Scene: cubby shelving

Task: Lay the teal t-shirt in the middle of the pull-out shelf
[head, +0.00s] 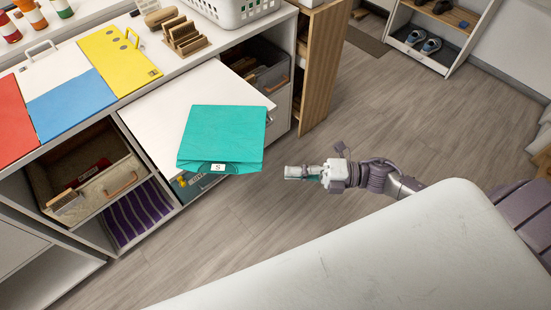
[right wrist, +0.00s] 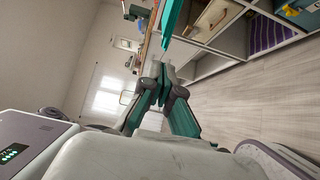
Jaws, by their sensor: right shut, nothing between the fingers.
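The teal t-shirt (head: 225,135), folded flat into a square with a white size tag, lies on the white pull-out shelf (head: 190,88). It sits toward the shelf's front, with its near part reaching past the front edge. Bare shelf shows behind it and to its left. In the right wrist view a strip of the shirt (right wrist: 171,16) shows edge-on at the top. My right gripper (head: 292,172) is right of the shirt, apart from it, over the floor. It is shut and empty; its fingers also show in the right wrist view (right wrist: 163,88). My left gripper is out of view.
The counter holds red, blue and yellow panels (head: 118,57), a wooden rack (head: 184,38) and a white basket (head: 232,12). Below are a drawer bin (head: 95,185) and a striped purple cloth (head: 137,212). A wooden panel (head: 322,65) stands right of the shelf.

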